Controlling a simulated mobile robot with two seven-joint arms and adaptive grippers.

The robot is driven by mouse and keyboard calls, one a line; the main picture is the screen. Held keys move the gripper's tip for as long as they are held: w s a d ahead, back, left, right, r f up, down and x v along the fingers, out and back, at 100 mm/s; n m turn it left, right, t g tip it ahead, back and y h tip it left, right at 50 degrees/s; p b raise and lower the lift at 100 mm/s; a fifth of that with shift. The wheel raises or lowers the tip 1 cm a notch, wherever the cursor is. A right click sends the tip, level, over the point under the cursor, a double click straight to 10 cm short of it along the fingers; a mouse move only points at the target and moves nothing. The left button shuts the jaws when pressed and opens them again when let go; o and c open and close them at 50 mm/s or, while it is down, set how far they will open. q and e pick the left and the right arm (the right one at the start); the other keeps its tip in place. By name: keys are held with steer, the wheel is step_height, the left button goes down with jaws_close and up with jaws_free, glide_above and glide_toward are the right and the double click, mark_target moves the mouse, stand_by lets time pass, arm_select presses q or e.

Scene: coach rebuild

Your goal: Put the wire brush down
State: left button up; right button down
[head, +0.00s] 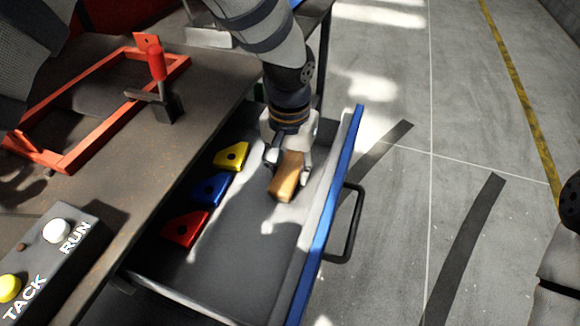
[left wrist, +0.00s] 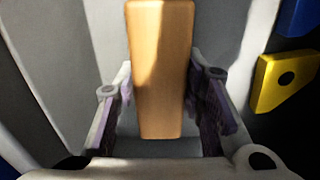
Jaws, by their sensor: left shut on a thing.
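The wire brush (head: 287,180) shows as a tan wooden block inside the open drawer (head: 328,215). My left gripper (head: 287,166) is shut on it, fingers pointing down, near the drawer's blue front. In the left wrist view the brush (left wrist: 161,70) stands between the two fingers (left wrist: 160,105). Its bristles are hidden. I cannot tell whether the brush touches the drawer floor. My right gripper is not in view.
Yellow (head: 232,156), blue (head: 212,188) and red (head: 186,229) blocks with holes lie along the drawer's left side. The drawer floor between them and the brush is clear. The bench holds a red frame (head: 85,140) and a button box (head: 50,265).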

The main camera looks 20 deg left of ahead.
mark_target(289, 168)
arm_select(q)
steer(key=o, duration=1.2)
steer(key=shift+f, duration=0.15)
step_height(289, 168, up, 12)
steer(key=p, duration=0.1)
steer(key=shift+r, duration=0.2)
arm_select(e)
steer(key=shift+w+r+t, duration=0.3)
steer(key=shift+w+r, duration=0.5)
